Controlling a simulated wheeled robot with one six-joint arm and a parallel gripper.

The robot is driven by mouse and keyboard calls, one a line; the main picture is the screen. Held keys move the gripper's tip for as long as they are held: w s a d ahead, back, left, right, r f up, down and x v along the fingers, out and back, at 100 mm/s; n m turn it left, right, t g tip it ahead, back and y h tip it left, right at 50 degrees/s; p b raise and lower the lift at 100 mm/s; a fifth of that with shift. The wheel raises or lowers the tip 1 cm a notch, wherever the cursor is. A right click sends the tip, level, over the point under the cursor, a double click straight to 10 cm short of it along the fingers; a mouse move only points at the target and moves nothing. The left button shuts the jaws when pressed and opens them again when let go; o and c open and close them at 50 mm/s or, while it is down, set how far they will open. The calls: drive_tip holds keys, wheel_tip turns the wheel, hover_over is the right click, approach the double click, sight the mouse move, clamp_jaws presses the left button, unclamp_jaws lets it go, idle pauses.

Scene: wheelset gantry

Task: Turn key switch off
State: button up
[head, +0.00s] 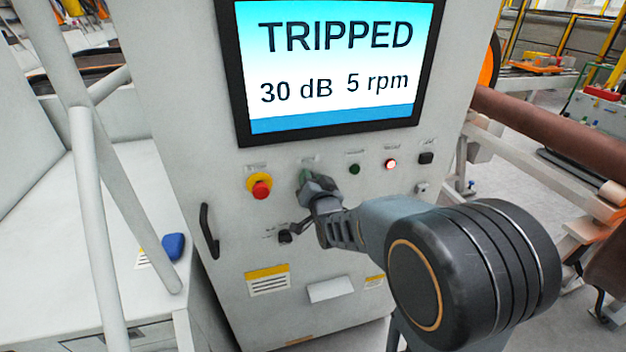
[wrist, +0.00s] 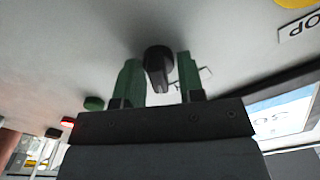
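A black rotary switch knob (wrist: 158,62) with a raised grip stands out from the grey cabinet panel in the wrist view. I cannot read its label, so I cannot tell if it is the key switch. My gripper (wrist: 158,82) has green fingers, one on each side of the knob, parted with slight gaps. In the head view my gripper (head: 306,182) is at the panel between the red emergency stop (head: 261,187) and the green button (head: 354,169), hiding the knob. A small silver switch (head: 422,187) sits lower right, and a black one (head: 286,237) lower left.
The screen (head: 335,65) above reads TRIPPED, 30 dB, 5 rpm. A lit red lamp (head: 390,164) and a black button (head: 426,158) are to the right. A door handle (head: 209,231) juts out at left. White rails (head: 105,220) stand farther left.

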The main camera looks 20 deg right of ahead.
drive_tip(key=c, duration=0.5)
drive_tip(key=shift+f+n+b, duration=0.1)
drive_tip(key=shift+n+b, duration=0.2)
drive_tip(key=shift+b, duration=0.3)
drive_tip(key=shift+f+n+b, duration=0.1)
drive_tip(key=shift+n+b, duration=0.5)
drive_tip(key=shift+b, duration=0.45)
drive_tip(key=n+b, duration=0.3)
drive_tip(key=b, duration=0.2)
drive_tip(key=shift+a+n, duration=0.1)
drive_tip(key=shift+n, duration=0.2)
drive_tip(key=n+b, duration=0.4)
drive_tip(key=b, duration=0.1)
drive_tip(key=shift+a, duration=0.1)
drive_tip(key=shift+r+n+b, duration=0.2)
drive_tip(key=shift+n+b, duration=0.8)
drive_tip(key=shift+n, duration=0.2)
drive_tip(key=shift+r, duration=0.1)
